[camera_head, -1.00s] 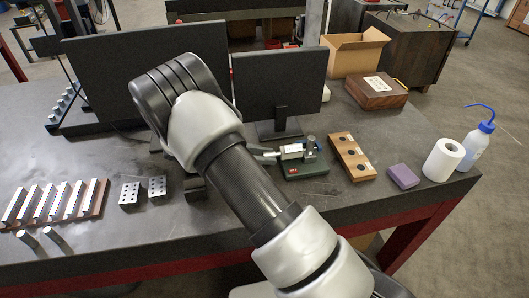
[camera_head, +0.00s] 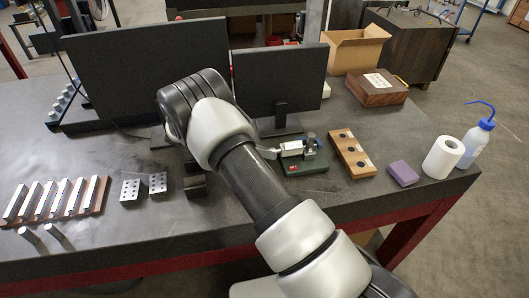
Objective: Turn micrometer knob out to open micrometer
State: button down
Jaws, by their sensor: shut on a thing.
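The micrometer (camera_head: 298,148) lies in a stand on a dark green base (camera_head: 308,168), in the middle of the bench in front of the smaller screen. Its frame and stand are at the right, and its knob end points left towards my arm. My arm crosses the view and hides most of my gripper (camera_head: 269,153). Only a small grey part of the gripper shows, at the micrometer's left end, where it is shut on the knob. The knob itself is mostly hidden, and I cannot make out the micrometer's gap at this size.
A wooden block with dark round recesses (camera_head: 351,153), a purple block (camera_head: 403,173), a paper roll (camera_head: 443,158) and a wash bottle (camera_head: 476,143) stand to the right. Two screens (camera_head: 150,70) stand behind. Metal blocks (camera_head: 130,192) and bars lie left.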

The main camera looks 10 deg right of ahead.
dwell(0.4)
jog(key=c, duration=1.6)
grip_release()
jog(key=shift+o, duration=0.2)
jog(key=b+v, duration=0.2)
jog(key=v, duration=0.9)
jog(key=shift+f, duration=0.15)
jog(key=shift+w+a+r, duration=0.1)
jog(key=shift+a+r, duration=0.2)
jog(key=shift+a, duration=0.25)
